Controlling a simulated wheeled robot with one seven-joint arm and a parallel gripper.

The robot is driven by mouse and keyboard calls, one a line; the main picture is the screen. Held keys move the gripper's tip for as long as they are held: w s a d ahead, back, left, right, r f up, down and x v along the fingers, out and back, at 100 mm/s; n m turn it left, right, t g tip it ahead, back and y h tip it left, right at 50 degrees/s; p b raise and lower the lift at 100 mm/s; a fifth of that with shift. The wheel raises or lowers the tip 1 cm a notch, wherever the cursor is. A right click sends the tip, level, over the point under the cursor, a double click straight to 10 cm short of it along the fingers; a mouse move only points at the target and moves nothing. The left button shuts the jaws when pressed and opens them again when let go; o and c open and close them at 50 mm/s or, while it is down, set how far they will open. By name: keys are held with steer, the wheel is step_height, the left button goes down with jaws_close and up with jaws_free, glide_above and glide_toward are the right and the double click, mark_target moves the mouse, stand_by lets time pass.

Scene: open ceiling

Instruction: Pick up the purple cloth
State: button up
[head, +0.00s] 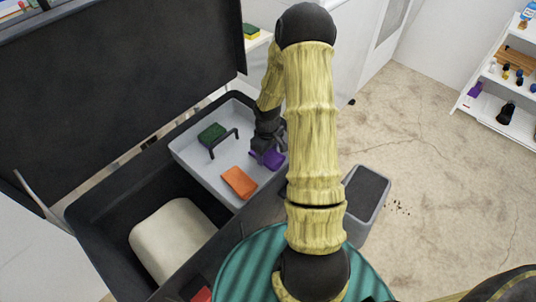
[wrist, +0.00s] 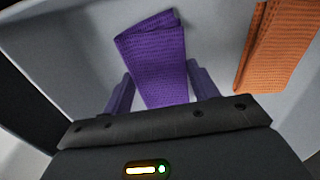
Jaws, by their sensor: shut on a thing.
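The purple cloth (head: 270,158) lies in the grey tray (head: 190,155) of the open black case. In the wrist view the folded purple cloth (wrist: 155,58) reaches up from between my two fingers. My gripper (head: 268,150) is down in the tray at the cloth. In the wrist view my gripper (wrist: 160,90) is shut on the near end of the cloth. The cloth's far end spreads out over the grey surface. I cannot tell whether the cloth is lifted clear of the tray floor.
An orange cloth (head: 239,182) lies to the left of my gripper and shows at the right in the wrist view (wrist: 275,50). The raised black lid (head: 120,70) stands behind.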

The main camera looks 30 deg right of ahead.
mark_target(267, 153)
step_height(267, 153, up, 10)
steer(key=p, duration=0.2)
steer(key=shift+p, duration=0.3)
stand_by(0.5)
